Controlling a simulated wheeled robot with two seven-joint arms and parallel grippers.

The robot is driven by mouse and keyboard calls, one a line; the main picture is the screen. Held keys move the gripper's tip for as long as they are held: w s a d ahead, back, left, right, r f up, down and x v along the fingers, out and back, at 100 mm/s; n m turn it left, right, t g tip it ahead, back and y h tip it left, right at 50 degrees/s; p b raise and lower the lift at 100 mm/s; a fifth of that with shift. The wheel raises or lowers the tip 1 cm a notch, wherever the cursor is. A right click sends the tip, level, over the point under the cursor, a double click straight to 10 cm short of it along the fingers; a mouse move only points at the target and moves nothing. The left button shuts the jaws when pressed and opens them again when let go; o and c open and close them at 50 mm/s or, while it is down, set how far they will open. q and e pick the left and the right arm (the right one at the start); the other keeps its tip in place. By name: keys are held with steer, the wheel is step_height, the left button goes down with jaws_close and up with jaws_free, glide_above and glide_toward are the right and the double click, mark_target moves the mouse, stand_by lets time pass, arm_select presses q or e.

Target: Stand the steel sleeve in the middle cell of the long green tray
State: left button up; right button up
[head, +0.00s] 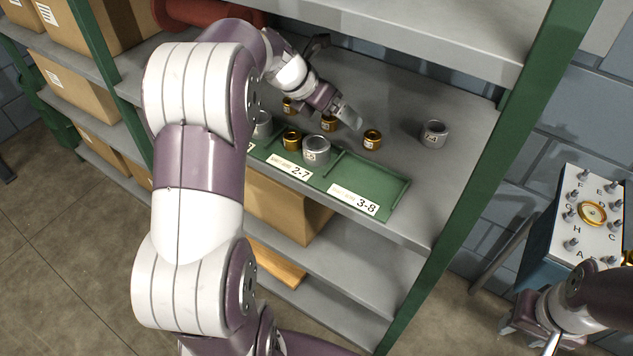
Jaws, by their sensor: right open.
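The long green tray (375,182) lies along the shelf's front edge, with labels reading 2-7 and 3-8. A steel sleeve (316,151) stands upright in its middle cell, behind the 2-7 label. A second steel sleeve (263,126) is at the tray's left part, partly hidden by my arm. A third, wider steel sleeve (434,134) stands on the shelf to the right. My right gripper (347,115) is open above and behind the tray, apart from the middle-cell sleeve. The 3-8 cell looks empty.
Brass sleeves stand near the gripper: one (372,139) right, one (328,122) below and one (292,139) by the middle-cell sleeve. Green shelf posts (480,170) and the upper shelf (430,38) bound the space. A pegged stand (590,212) is at the right.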

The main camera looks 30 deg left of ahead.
arm_select(q)
steer(key=w+d+r+n+t+y, duration=0.2)
steer(key=w+d+n+t, duration=0.15)
steer(key=n, duration=1.15)
steer(key=s+f+n+g+y, duration=0.1)
steer(key=s+f+n, duration=0.1)
steer(key=n, duration=0.3)
steer(key=s+f+n+g+y, duration=0.1)
steer(key=s+f+n, duration=0.1)
steer(key=s+n, duration=0.2)
steer(key=s+f+n+g+y, duration=0.1)
steer(key=s+f+n, duration=0.2)
steer(key=s+n, duration=0.2)
steer(key=shift+d+n+y, duration=0.3)
steer(key=shift+d, duration=0.05)
steer(key=s+d+f+n+g, duration=0.2)
steer(key=s+n, duration=0.3)
steer(key=s, duration=0.2)
steer(key=s+d+f+n+g+h, duration=0.1)
steer(key=s+d+f+n+g, duration=0.1)
steer(key=s+n, duration=0.3)
steer(key=shift+s+d+f+g, duration=0.4)
steer(key=shift+s+f+g, duration=0.35)
steer(key=shift+s, duration=0.5)
